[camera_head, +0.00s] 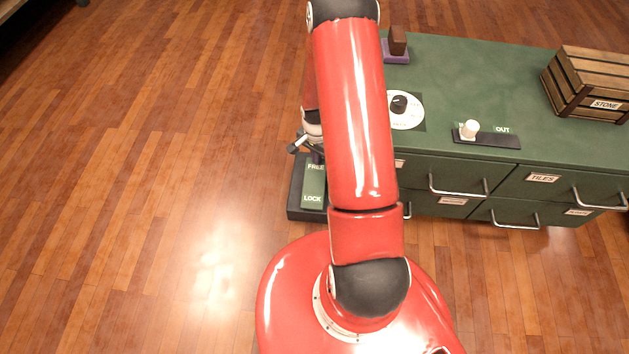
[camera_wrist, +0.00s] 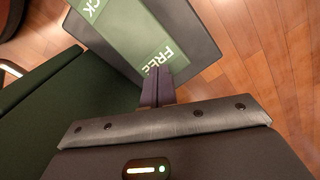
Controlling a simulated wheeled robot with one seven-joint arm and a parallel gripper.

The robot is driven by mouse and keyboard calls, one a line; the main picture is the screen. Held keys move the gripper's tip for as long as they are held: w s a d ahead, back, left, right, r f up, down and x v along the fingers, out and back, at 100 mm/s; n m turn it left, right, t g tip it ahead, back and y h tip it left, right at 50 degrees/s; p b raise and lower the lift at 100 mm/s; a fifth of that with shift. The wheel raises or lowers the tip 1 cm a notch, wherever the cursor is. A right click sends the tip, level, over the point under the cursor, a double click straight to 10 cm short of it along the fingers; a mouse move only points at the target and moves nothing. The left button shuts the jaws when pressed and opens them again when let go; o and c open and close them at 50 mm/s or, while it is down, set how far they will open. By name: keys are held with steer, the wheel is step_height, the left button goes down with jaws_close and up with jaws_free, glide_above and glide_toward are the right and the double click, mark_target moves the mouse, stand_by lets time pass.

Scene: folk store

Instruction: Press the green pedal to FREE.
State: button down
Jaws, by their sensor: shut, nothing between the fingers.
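The green pedal (camera_head: 313,185) lies on a dark base plate on the floor, left of the green cabinet. It is marked FREE at its far end and LOCK at its near end. In the wrist view the pedal (camera_wrist: 130,32) fills the top middle, with the word FREE right beside my fingertips. My gripper (camera_wrist: 157,72) is shut and empty, its fingers over the FREE end of the pedal. I cannot tell whether they touch it. In the head view my red arm hides most of the gripper and the pedal's right side.
The green cabinet (camera_head: 465,75) with several handled drawers stands right of the pedal. On its top are a white dial (camera_head: 408,118), a slider with a white knob (camera_head: 470,128), a brown block (camera_head: 397,40) and a wooden STONE crate (camera_head: 590,80). The wooden floor (camera_head: 150,180) to the left is clear.

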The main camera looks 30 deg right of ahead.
stand_by(0.5)
steer(key=shift+f+b, duration=1.2)
steer(key=shift+f, duration=0.35)
steer(key=shift+r, duration=0.25)
step_height(320, 180, up, 9)
steer(key=p, duration=0.6)
